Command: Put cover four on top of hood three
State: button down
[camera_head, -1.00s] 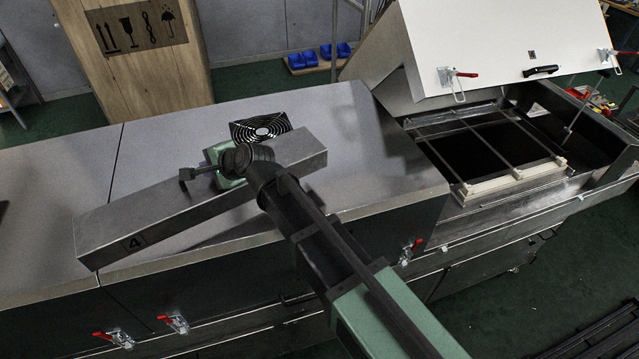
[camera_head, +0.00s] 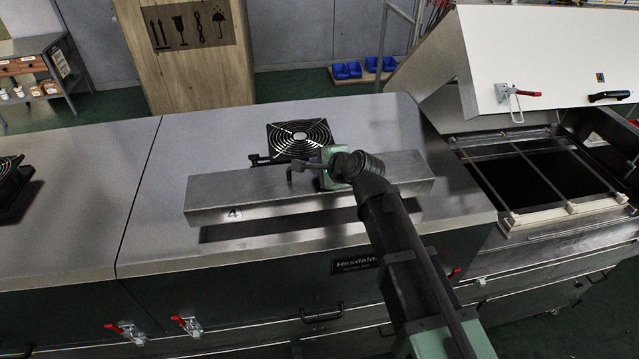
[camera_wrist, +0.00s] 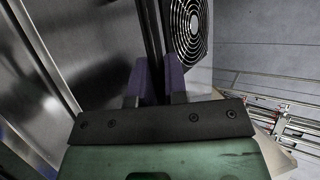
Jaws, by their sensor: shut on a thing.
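Cover four is a long grey metal box (camera_head: 260,198) with a "4" near its left end. My gripper (camera_head: 330,168) is shut on it near the middle of its length. The cover hangs level above a closed grey hood (camera_head: 370,125), apart from it, with a dark shadow below its front. It lies roughly along the hood's front edge, in front of the black round fan (camera_head: 300,138). I see no number on this hood, so I cannot tell whether it is hood three. In the wrist view, my gripper's purple fingers (camera_wrist: 155,82) close on a dark upright strip; the fan shows beyond.
On the right, a white lid (camera_head: 560,55) stands open over a framed dark opening. A wooden crate (camera_head: 190,70) stands behind.

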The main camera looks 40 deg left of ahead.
notch_tip(320, 180, down, 4)
jog(key=b, duration=0.2)
jog(key=shift+r+b, duration=0.1)
jog(key=shift+b, duration=0.3)
jog(key=shift+r, duration=0.3)
jog(key=shift+f, duration=0.2)
jog(key=c, duration=1.1)
grip_release()
jog(key=shift+c, duration=0.2)
jog(key=shift+r, duration=0.15)
jog(key=p+v, duration=0.6)
jog(key=v, duration=0.6)
jog(key=shift+p, duration=0.35)
